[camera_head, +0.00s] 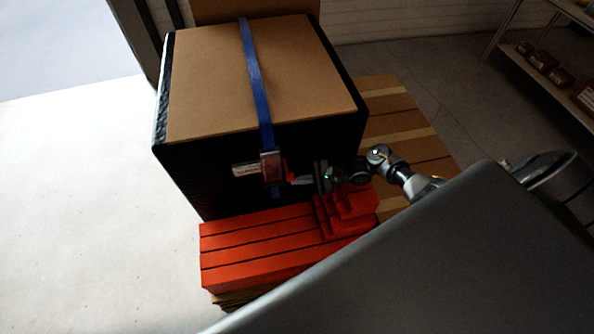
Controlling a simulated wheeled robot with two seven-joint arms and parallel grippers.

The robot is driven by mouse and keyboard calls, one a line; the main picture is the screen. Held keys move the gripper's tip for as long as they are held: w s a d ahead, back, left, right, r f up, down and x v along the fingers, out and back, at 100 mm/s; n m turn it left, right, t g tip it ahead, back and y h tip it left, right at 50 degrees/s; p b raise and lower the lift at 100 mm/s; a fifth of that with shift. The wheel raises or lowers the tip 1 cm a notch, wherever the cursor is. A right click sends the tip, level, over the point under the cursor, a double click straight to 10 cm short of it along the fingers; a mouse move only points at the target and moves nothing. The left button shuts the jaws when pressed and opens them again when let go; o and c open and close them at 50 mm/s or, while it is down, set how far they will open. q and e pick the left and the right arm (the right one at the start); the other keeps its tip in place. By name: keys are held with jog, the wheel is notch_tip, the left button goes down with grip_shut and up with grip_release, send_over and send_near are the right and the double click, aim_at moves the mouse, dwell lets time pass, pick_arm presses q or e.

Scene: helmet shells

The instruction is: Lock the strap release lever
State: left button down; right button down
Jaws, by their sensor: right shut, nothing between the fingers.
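A blue strap (255,80) runs over the top of a large box (285,75) with a brown top and black sides. A silver ratchet buckle (270,166) sits on the strap at the box's front face, with a light-coloured labelled piece (246,169) sticking out to its left. A small red part (289,172) shows at the buckle's right side; I cannot tell whether it is the lever. My right gripper (300,181) is shut and empty, just right of the buckle. I cannot tell whether it touches it. My left gripper is not in view.
The box stands on a wooden pallet (400,112) with red slatted boards (258,245) in front. Red stepped blocks (345,212) lie below my right wrist. A shelf with small boxes (545,62) stands at the upper right. The floor at left is clear.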

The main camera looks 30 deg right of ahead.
jog(key=v, duration=0.3)
jog(key=w+v, duration=0.1)
jog(key=v, duration=0.2)
jog(key=r+p+v, duration=0.1)
jog(key=v, duration=0.2)
jog(key=shift+w+d, duration=0.15)
jog(key=shift+d, duration=0.5)
